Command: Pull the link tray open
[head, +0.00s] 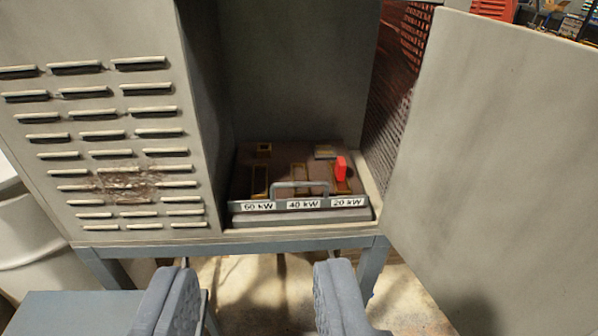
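The link tray (345,213) sits inside the open bay of a grey cabinet (120,200). Its front edge bears labels reading 60 kW, 40 kW and 20 kW. A grey bar handle (300,184) stands along its front. A red piece (341,168) stands upright at the tray's right, above the 20 kW label. Brass-coloured strips lie on the dark tray top. My gripper (252,296) is open and empty, its two fingers wide apart at the bottom of the picture, lower than the tray and apart from the handle.
A grey door (505,170) swings open on the right. The cabinet's louvred panel stands on the left, with a rusty patch. The cabinet rests on a blue-grey frame (225,245). A white drum (32,240) stands at far left. A flat blue-grey surface (65,313) fills the lower left.

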